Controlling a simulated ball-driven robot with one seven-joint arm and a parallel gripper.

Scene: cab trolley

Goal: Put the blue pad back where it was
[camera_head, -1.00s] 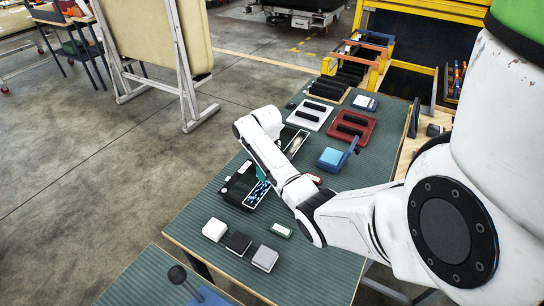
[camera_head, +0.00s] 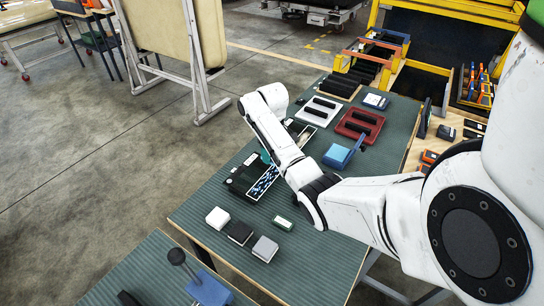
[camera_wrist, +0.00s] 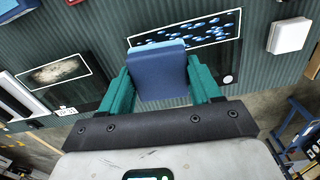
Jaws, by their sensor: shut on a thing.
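In the wrist view, the blue pad (camera_wrist: 158,78) is held between the teal fingers of my gripper (camera_wrist: 160,82). The gripper is shut on its sides. Behind the pad is a black tray with a white-edged panel of blue and white specks (camera_wrist: 195,32); the pad hides part of it. I cannot tell the gap between them. In the head view, the same tray (camera_head: 237,182) lies on the green ribbed table (camera_head: 205,190). My arm hides the pad there, and only a bit of teal finger (camera_head: 265,157) shows beside the tray.
A second dark tray with a pale patch (camera_wrist: 50,75) lies beside it. White (camera_head: 217,217), black (camera_head: 240,233) and grey (camera_head: 265,248) blocks stand near the front edge. A blue block with a handle (camera_head: 338,156), a red tray (camera_head: 352,132) and a white tray (camera_head: 316,117) lie farther back.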

